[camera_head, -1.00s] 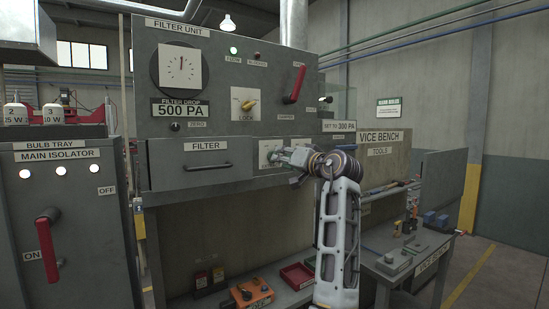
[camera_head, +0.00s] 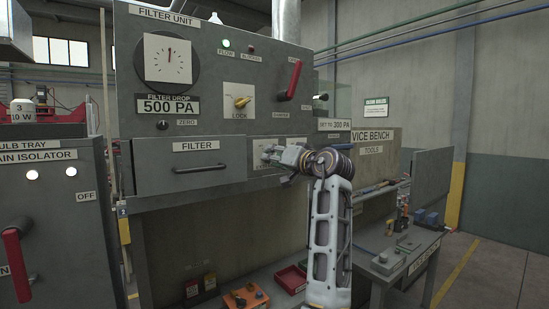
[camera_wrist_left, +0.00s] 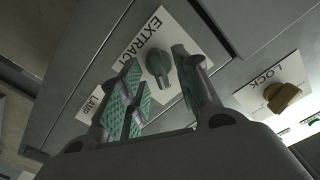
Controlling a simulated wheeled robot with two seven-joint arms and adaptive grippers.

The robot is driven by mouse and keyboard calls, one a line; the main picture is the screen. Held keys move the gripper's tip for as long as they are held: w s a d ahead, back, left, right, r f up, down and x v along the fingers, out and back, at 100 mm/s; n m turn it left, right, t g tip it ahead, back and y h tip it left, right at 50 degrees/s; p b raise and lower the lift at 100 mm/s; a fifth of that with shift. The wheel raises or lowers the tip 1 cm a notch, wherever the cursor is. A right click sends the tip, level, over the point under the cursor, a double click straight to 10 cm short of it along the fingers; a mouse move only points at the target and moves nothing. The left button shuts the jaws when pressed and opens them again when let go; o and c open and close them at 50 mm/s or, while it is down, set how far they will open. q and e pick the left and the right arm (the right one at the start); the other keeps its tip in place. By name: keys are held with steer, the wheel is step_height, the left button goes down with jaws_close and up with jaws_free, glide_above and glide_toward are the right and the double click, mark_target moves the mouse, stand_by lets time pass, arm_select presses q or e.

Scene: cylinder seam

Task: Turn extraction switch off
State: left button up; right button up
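The extraction switch is a green-grey knob (camera_wrist_left: 158,68) on a white plate marked EXTRACT (camera_wrist_left: 140,45) in the left wrist view. In the head view its plate (camera_head: 260,160) on the filter unit's front is partly hidden by my gripper. My left gripper (camera_head: 268,155) is at this plate. In the left wrist view the gripper (camera_wrist_left: 160,92) is open. Its green-padded fingers stand on either side of the knob, which shows between them with clear gaps. I cannot tell how deep the fingers reach around it. My right gripper is not in view.
A LAMP label (camera_wrist_left: 93,103) is beside the EXTRACT plate. A brass LOCK knob (camera_head: 242,102) and a red-handled lever (camera_head: 293,80) are above. The filter drawer handle (camera_head: 200,169) is to the left. The vice bench (camera_head: 405,255) stands at right.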

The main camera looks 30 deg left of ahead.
arm_select(q)
steer(key=shift+a, duration=0.1)
jaws_close()
steer(key=shift+n, duration=0.3)
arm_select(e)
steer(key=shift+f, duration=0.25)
arm_select(q)
steer(key=shift+s+n+b, duration=0.1)
steer(key=shift+n+b, duration=3.3)
steer(key=shift+n, duration=2.4)
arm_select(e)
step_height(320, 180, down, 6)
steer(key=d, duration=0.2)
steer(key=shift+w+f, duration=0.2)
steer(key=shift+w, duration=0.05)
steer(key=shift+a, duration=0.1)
arm_select(q)
steer(key=shift+o, duration=0.3)
jaws_free()
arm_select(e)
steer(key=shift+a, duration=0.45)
